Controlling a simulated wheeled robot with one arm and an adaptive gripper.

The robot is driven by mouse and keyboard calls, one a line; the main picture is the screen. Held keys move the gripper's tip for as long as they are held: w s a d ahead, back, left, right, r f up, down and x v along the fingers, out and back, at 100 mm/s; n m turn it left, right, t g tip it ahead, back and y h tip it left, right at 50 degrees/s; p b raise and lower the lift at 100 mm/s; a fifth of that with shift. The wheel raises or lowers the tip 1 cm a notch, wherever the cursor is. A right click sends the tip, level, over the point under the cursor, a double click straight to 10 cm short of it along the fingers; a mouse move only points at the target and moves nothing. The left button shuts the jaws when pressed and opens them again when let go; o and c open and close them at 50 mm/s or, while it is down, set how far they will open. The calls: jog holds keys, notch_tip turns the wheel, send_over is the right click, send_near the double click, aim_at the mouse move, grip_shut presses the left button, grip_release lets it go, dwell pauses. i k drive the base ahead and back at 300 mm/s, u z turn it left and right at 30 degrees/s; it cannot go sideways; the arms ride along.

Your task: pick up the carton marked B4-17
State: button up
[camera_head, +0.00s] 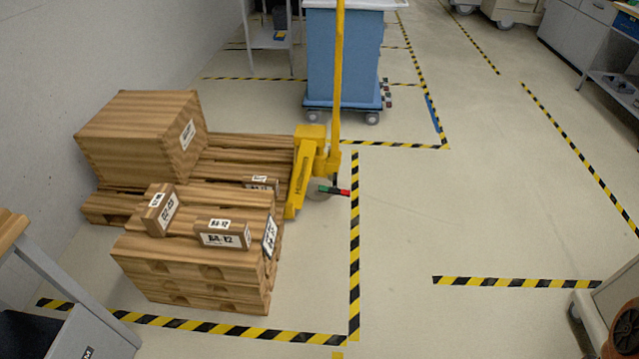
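Several small brown cartons with white labels sit on and by a stack of wooden pallets (190,285) at the lower left. The front carton (203,224) lies flat; its labels start with B4, and the last digits look like 12 or 17, too small to be sure. A second carton (152,207) stands to its left, turned at an angle, its label not clearly readable. A third carton (268,240) stands tilted at the stack's right edge. A fourth (262,184) lies behind, its label unreadable. My gripper is not in view.
A large wooden box (125,140) stands on a pallet behind the stack, by the wall. A yellow pallet jack (304,165) stands beside it. A blue covered cart (345,60) is at the back. Open floor (450,220) with striped tape lies to the right.

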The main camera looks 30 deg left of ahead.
aim_at(249, 181)
jog(key=u, duration=0.1)
jog(key=i, duration=0.95)
jog(key=u, duration=0.55)
jog(key=i, duration=1.6)
jog(key=u, duration=1.9)
jog(key=i, duration=0.85)
jog(key=u, duration=0.9)
